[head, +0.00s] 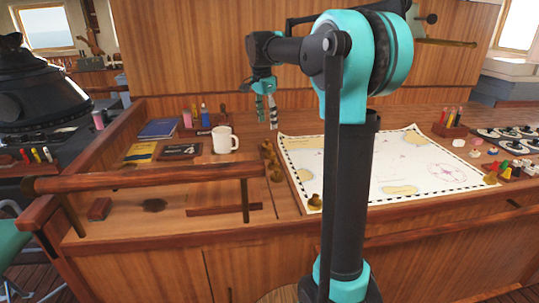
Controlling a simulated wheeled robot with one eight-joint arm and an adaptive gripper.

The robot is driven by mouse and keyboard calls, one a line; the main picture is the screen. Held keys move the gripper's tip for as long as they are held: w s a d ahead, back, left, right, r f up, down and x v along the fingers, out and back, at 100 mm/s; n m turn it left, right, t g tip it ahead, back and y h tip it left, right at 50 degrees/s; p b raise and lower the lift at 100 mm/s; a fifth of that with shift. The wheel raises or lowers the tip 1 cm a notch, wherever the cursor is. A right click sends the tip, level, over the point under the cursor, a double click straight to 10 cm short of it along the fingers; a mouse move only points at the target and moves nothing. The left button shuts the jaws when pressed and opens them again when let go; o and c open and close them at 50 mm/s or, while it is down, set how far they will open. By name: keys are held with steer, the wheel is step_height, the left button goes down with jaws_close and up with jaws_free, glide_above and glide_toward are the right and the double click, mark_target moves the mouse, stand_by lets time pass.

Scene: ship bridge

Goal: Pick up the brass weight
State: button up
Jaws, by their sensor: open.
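Several brass-coloured weights show in the head view. One brass weight (314,201) stands at the chart's near left corner. More small brass pieces (270,158) stand close together along the chart's left edge, and another brass weight (490,178) is at its right edge. The pale chart (405,165) lies flat on the wooden desk. My gripper (267,118) points down, open and empty, above and behind the brass pieces at the left edge. Its height over the desk is hard to judge. My arm hides part of the chart's middle.
A wooden rail (150,177) runs along the front left. Small coloured items (510,168) crowd the right. A wooden panel (200,50) rises behind the desk.

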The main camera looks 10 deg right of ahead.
mark_target(270, 148)
steer(key=f, duration=0.5)
steer(key=d+f, duration=0.1)
steer(key=f, duration=0.1)
steer(key=shift+w+f, duration=0.2)
steer(key=shift+f, duration=0.2)
steer(key=shift+w+f, duration=0.2)
steer(key=shift+f, duration=1.15)
steer(key=shift+w+f, duration=0.15)
steer(key=shift+f, duration=1.2)
jaws_close()
